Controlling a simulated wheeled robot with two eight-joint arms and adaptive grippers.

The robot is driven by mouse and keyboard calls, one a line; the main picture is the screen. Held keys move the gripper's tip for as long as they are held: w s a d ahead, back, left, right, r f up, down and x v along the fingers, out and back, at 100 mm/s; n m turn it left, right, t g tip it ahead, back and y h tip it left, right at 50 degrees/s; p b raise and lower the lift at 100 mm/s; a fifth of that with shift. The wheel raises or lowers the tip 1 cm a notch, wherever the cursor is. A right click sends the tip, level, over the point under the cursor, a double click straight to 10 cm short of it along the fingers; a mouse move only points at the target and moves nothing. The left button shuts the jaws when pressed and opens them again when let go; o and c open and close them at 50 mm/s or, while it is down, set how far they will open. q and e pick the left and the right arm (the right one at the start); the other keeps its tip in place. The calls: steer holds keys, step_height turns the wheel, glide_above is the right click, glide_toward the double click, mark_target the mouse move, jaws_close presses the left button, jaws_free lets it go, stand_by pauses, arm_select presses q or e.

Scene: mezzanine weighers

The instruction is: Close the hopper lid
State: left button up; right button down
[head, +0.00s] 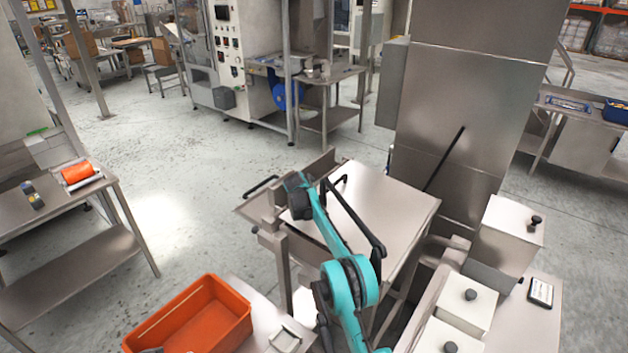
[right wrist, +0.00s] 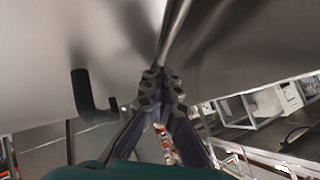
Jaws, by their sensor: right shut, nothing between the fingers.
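The hopper lid (head: 385,205) is a broad, pale steel panel at the centre right of the head view, below the tall steel column. A black bar handle (head: 357,222) runs along its near left edge. I cannot tell how far the lid stands from shut. My right arm reaches up to this edge; its gripper is mostly hidden there in the head view. In the right wrist view my right gripper (right wrist: 160,82) is shut and empty, close to steel surfaces. A black bent handle (right wrist: 88,98) is to its left, apart from the fingers. My left gripper is out of view.
An orange bin (head: 195,318) is at the lower left. White boxes with black knobs (head: 465,303) stand at the lower right. A steel column (head: 470,80) rises behind the lid. A side table (head: 60,240) is at the left, with open floor beyond it.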

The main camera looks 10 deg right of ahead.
step_height(320, 180, down, 4)
steer(key=shift+w+a+b, duration=0.15)
steer(key=shift+b, duration=0.55)
steer(key=shift+f, duration=0.3)
steer(key=shift+a, duration=0.1)
